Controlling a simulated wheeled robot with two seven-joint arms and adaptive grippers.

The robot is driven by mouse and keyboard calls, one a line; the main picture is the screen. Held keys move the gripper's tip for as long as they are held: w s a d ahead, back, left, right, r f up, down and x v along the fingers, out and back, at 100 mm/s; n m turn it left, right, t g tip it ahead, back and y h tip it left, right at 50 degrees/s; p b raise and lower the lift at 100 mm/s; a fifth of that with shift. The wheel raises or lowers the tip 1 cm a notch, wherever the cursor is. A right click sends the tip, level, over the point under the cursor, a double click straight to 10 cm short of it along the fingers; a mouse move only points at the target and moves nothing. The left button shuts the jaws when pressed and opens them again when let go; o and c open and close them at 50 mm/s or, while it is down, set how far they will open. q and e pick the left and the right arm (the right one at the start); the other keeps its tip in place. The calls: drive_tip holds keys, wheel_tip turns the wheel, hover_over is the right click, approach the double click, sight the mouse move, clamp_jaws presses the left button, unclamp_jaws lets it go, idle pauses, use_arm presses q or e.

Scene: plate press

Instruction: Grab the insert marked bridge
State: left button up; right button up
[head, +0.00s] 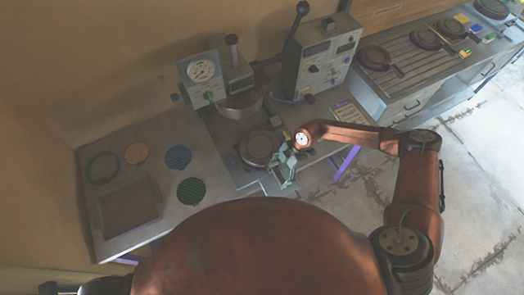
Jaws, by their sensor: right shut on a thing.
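No marking is readable, so I cannot tell which is marked bridge. A round dark plate (258,147) sits at the press. My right gripper (284,176) is at its lower right, shut on what looks like the plate's handle; the grip itself is small and partly hidden. My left gripper (62,290) barely shows at the bottom left edge.
A gauge unit (202,72) and a control box (326,58) with a lever stand behind the plate. A shallow grey tray (130,205) lies on the left table. Several dark pans (375,57) sit on a slatted rack at the upper right. Floor is open at the right.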

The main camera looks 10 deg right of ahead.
drive_tip(key=shift+w, duration=0.2)
drive_tip(key=shift+c, duration=1.1)
drive_tip(key=shift+r, duration=0.15)
